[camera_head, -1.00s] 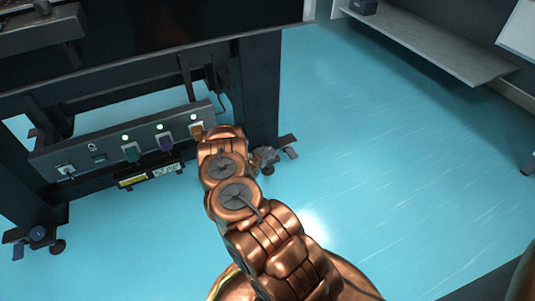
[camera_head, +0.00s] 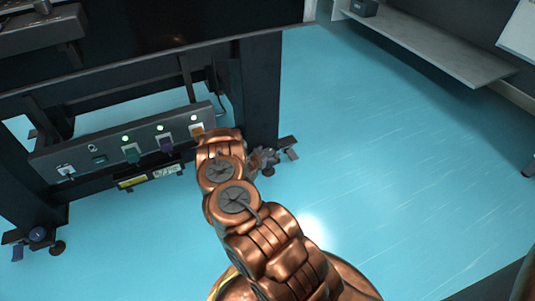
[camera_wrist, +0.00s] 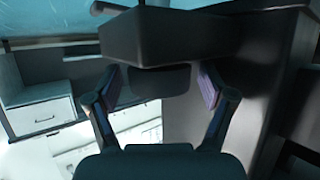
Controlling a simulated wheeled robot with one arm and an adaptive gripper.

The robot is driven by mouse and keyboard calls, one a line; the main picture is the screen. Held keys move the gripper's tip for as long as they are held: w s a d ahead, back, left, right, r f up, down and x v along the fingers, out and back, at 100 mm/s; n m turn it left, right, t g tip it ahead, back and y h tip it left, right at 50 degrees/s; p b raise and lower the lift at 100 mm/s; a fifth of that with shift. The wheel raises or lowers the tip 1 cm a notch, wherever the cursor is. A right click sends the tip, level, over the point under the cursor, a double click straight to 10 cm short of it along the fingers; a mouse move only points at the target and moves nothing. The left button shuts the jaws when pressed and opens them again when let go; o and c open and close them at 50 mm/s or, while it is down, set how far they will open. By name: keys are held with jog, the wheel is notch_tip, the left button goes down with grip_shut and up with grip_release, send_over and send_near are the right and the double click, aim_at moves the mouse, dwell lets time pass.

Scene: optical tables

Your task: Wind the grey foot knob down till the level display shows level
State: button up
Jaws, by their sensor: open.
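My gripper (camera_wrist: 160,74) is open in the wrist view, its two purple-padded fingers apart. A dark grey rounded piece, possibly the grey foot knob (camera_wrist: 159,82), shows between the fingers under a dark slab; contact cannot be told. In the head view, my copper arm hides much of the gripper and the table's right foot (camera_head: 288,146). Small grey parts show beside that foot, too small to tell knob from gripper. A box with a yellow and a white label (camera_head: 150,176), perhaps the level display, hangs below the panel; its reading is not legible.
The connector panel (camera_head: 75,151) with green lights and several plugs spans the dark table legs, close to my arm. A blue knob (camera_head: 38,234) is at the left foot. Blue floor to the right is clear up to a grey shelf (camera_head: 430,42).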

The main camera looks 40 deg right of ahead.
jog(key=shift+d+r+n+t+p, duration=0.1)
jog(key=shift+r+n+t+p, duration=0.05)
jog(key=shift+n+t+p, duration=0.2)
jog(key=shift+t+p, duration=0.25)
jog(key=shift+p, duration=0.05)
jog(key=shift+s+n+t+y+p, duration=0.1)
jog(key=shift+n+t+y+p, duration=1)
jog(key=shift+n+t, duration=0.7)
jog(key=shift+n+t+y+b, duration=0.3)
jog(key=shift+n+t+y, duration=1.25)
jog(key=shift+n, duration=0.4)
jog(key=shift+n+y, duration=0.3)
jog(key=shift+y, duration=0.05)
